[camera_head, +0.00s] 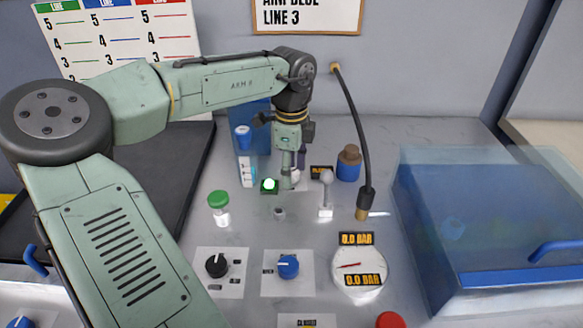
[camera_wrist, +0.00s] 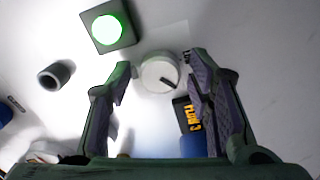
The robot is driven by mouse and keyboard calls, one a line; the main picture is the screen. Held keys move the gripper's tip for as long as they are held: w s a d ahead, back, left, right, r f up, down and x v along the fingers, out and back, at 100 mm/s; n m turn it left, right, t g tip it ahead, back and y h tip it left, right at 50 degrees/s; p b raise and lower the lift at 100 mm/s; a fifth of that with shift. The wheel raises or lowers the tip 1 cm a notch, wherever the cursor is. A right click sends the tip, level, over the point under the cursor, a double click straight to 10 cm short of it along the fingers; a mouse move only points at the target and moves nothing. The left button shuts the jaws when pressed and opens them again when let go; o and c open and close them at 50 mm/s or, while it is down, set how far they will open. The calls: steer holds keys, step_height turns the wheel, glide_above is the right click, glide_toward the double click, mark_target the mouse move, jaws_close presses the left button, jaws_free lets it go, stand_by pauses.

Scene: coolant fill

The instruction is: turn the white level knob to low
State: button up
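The white level knob (camera_wrist: 158,73) is a round white dial with a dark pointer mark, seen from above in the wrist view. It sits between and beyond the fingertips of my gripper (camera_wrist: 164,66). The fingers are spread wide, one to each side of the knob, with gaps on both sides and nothing held. In the head view my gripper (camera_head: 290,178) points down over the panel just right of the lit green lamp (camera_head: 269,186). It largely hides the knob there. The lamp (camera_wrist: 107,28) is up and left of the knob in the wrist view. The scale lettering is not readable.
A white-topped lever (camera_head: 326,194) and a blue bottle (camera_head: 348,168) stand right of my gripper. A hose (camera_head: 352,115) hangs further right. A green-capped jar (camera_head: 219,207), black knob (camera_head: 216,266), blue knob (camera_head: 288,267) and gauge (camera_head: 358,265) are nearer. A blue lidded box (camera_head: 490,220) fills the right.

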steer(key=c, duration=1)
steer(key=shift+n, duration=0.4)
steer(key=n, duration=0.3)
steer(key=shift+n+p, duration=0.3)
steer(key=n, duration=0.4)
steer(key=shift+n, duration=0.4)
steer(key=o, duration=1.2)
steer(key=shift+c, duration=0.2)
